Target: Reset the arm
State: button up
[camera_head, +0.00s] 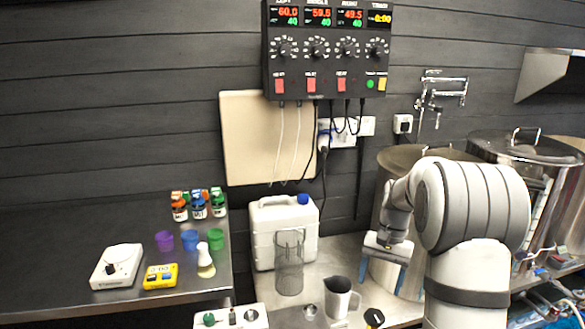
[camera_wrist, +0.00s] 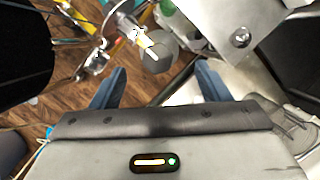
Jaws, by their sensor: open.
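My gripper (camera_head: 384,270) hangs in front of the large steel pot (camera_head: 392,162) on the right, its blue fingers pointing down. In the wrist view my gripper (camera_wrist: 160,90) is open, with its two blue fingers wide apart and nothing between them. Wooden floor and metal fittings show beyond the fingers. My arm is folded at the right of the head view and hides part of the pots.
A steel pitcher (camera_head: 341,298), a mesh cylinder (camera_head: 289,264) and a white jug (camera_head: 283,232) stand on the steel bench left of my gripper. The left table holds a scale (camera_head: 117,267), coloured cups and bottles. A control panel (camera_head: 328,48) hangs above.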

jog(key=s+a+r+n+t, duration=0.2)
jog(key=s+a, duration=0.1)
jog(key=s, duration=0.4)
jog(key=s+a+r+n+t+h, duration=0.1)
jog(key=s+a+r+n+t, duration=0.1)
jog(key=s, duration=0.6)
jog(key=s+a+r+n+t+h, duration=0.1)
jog(key=s+a+r+n, duration=0.1)
jog(key=s, duration=0.6)
jog(key=shift+a+t, duration=0.4)
jog(key=shift+a, duration=0.5)
